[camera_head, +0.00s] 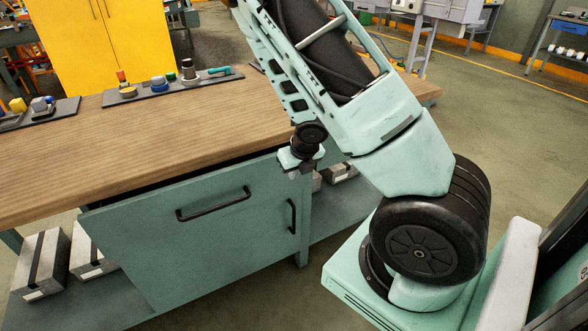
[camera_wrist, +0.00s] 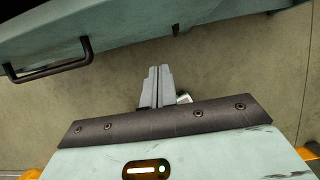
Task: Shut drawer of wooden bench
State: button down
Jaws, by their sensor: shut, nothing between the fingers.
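The wooden bench (camera_head: 150,140) has a teal front below its brown top. A wide teal panel with a black horizontal handle (camera_head: 213,205) is the drawer front (camera_head: 190,245). A dark gap shows between its upper edge and the bench top; how far the drawer stands out is hard to tell. In the wrist view the teal front (camera_wrist: 130,28) crosses the top, with a black handle (camera_wrist: 48,62) at the left. My gripper (camera_wrist: 158,72) is shut and empty, over bare floor, apart from the handle in that picture.
A second, vertical handle (camera_head: 292,216) sits near the front's right end. Grey blocks (camera_head: 42,265) lie on the lower shelf at left. Small parts on dark trays (camera_head: 130,96) line the bench's back edge. Open floor lies right of the bench.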

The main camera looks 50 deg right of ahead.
aim_at(276, 164)
jog(key=w+f, duration=0.1)
jog(key=f, duration=0.1)
jog(key=w+d+f, duration=0.1)
jog(key=w, duration=0.1)
jog(key=w+f, duration=0.1)
jog(key=f, duration=0.1)
jog(key=shift+w+d+f+p, duration=0.3)
jog(key=shift+w+f+p, duration=0.05)
jog(key=shift+w+p, duration=0.05)
jog(key=shift+w+d+f, duration=0.15)
jog(key=shift+w+d, duration=0.05)
jog(key=shift+w, duration=0.5)
jog(key=shift+w, duration=0.1)
jog(key=shift+w+d+p, duration=0.25)
jog(key=shift+w+p, duration=0.15)
jog(key=shift+w, duration=0.4)
jog(key=shift+w+d+p, duration=0.3)
jog(key=shift+w+p, duration=0.05)
jog(key=shift+w, duration=0.5)
jog(key=shift+w+d+p, duration=0.25)
jog(key=shift+w+p, duration=0.15)
jog(key=shift+w, duration=0.4)
jog(key=shift+r, duration=0.2)
